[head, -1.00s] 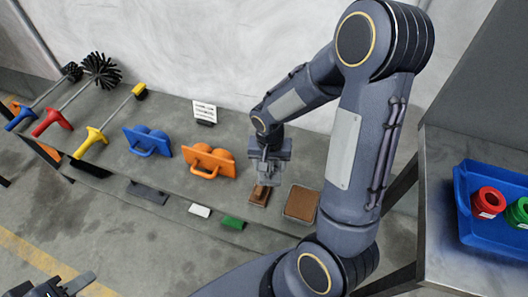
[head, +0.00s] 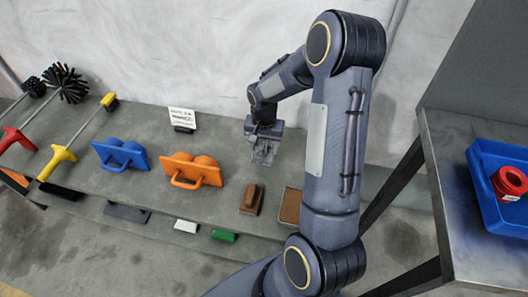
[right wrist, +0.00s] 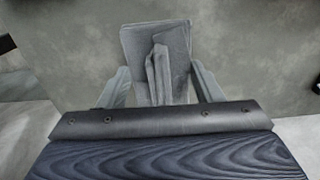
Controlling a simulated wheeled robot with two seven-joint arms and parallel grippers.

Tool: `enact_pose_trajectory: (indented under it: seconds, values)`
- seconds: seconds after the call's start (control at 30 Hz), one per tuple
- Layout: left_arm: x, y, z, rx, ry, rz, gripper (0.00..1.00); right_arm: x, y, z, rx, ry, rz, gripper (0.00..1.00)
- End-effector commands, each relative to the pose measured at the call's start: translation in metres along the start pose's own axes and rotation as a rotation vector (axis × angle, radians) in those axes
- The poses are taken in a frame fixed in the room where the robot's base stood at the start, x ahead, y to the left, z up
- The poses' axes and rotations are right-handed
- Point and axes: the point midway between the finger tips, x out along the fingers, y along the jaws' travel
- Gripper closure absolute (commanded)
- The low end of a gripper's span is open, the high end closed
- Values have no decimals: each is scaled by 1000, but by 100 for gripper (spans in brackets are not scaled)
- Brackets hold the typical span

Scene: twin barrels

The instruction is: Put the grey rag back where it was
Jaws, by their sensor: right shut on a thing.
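My right gripper (head: 266,142) is above the grey bench shelf (head: 225,125), behind the brown block and close to the wall. It is shut on the grey rag (head: 263,154). In the right wrist view, the rag (right wrist: 139,42) is pinched into an upright fold between the two fingers, with a flatter part spreading beyond. The rag's grey is close to that of the shelf, so I cannot tell whether its lower edge touches the surface. My left gripper is not in view.
A brown block (head: 250,202) and a brown-filled tray (head: 290,206) lie in front of the gripper. Orange (head: 191,170) and blue (head: 120,155) twin-barrel pieces stand left. A small sign (head: 183,119) stands behind. A blue bin (head: 492,160) holds a red part at right.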

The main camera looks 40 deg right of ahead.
Motion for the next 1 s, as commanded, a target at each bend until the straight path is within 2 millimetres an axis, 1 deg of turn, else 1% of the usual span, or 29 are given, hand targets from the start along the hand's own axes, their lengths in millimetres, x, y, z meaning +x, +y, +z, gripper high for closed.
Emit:
enact_pose_trajectory:
  seconds: [0.03, 0.17, 0.27, 0.3, 0.4, 0.5, 0.73, 0.87, 0.9, 1.0]
  values:
    - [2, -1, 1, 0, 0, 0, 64, 6, -1, -4, 0, 0, 0, 62]
    - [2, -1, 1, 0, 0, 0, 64, 10, -2, -9, 0, 1, 0, 62]
    - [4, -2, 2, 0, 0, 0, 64, 18, -3, -14, 0, 0, 0, 62]
    - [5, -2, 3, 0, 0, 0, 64, 23, -4, -17, 1, 0, 0, 62]
    - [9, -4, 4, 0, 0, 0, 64, 40, -3, -15, -1, -2, 2, 62]
    - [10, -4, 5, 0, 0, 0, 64, 49, -4, -15, -1, 0, 0, 62]
    - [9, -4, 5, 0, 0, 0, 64, 49, -4, -16, -1, 1, -1, 62]
    - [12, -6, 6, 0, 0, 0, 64, 53, -4, -16, -1, 1, -1, 62]
    - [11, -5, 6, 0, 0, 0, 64, 52, -4, -16, 0, 1, -1, 37]
    - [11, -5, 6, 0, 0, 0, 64, 52, -3, -16, 0, 1, 0, 24]
